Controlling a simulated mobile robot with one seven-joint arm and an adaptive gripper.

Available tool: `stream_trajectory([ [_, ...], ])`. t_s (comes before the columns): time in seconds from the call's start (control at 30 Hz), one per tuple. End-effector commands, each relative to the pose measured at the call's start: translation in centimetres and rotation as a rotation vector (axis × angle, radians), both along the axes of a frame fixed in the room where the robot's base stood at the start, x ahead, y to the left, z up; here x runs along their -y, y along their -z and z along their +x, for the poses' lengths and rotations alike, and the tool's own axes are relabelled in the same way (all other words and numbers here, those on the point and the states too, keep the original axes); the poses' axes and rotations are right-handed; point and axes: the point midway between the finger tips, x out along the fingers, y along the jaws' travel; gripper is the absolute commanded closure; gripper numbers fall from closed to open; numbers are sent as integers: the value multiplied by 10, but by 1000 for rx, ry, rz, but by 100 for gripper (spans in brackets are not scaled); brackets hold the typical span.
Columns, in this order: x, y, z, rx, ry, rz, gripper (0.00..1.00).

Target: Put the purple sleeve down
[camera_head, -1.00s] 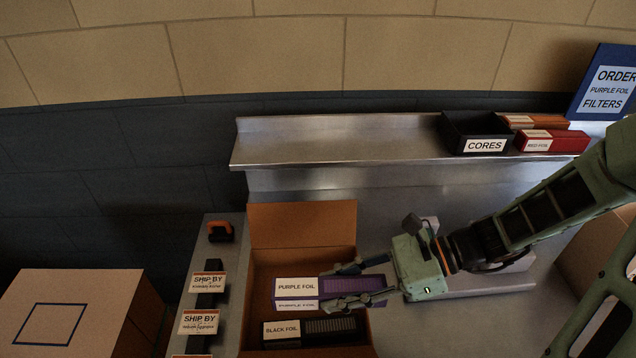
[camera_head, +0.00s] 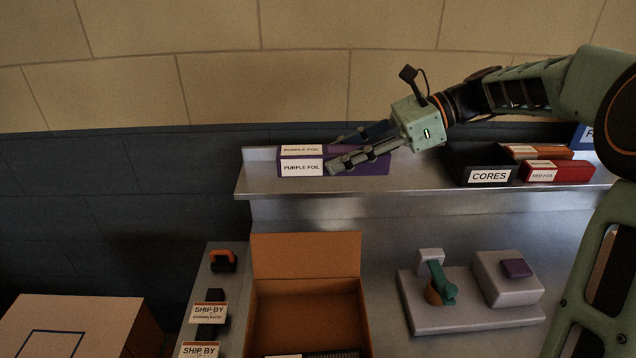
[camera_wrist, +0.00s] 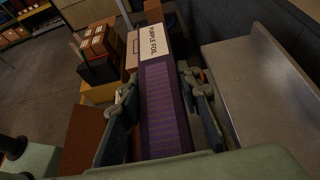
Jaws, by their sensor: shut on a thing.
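The purple sleeve (camera_head: 302,168) is a long box with white "PURPLE FOIL" labels at its far end. My gripper (camera_head: 336,152) is shut on its sides and holds it level, labelled end to the left. In the head view it covers part of the steel shelf (camera_head: 420,178). In the wrist view the sleeve (camera_wrist: 165,110) lies between my fingers, and the shelf surface (camera_wrist: 265,85) runs beside it on the right, with the sleeve apart from it. Its underside is hidden.
The black CORES bin (camera_head: 483,165) and the red foil box (camera_head: 556,172) stand on the shelf's right part. Below are the open brown carton (camera_head: 305,303) and a grey fixture (camera_head: 470,315) with a purple block (camera_head: 516,268). The shelf's middle looks free.

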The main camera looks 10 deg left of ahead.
Motion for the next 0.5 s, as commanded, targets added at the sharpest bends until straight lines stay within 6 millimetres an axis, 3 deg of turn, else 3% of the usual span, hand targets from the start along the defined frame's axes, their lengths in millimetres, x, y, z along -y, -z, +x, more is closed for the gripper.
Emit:
stream_trajectory([
  [0.17, -9, 4, 18, -3, -3, 2, 94],
  [0.5, -32, 31, 73, -2, -2, 3, 94],
])
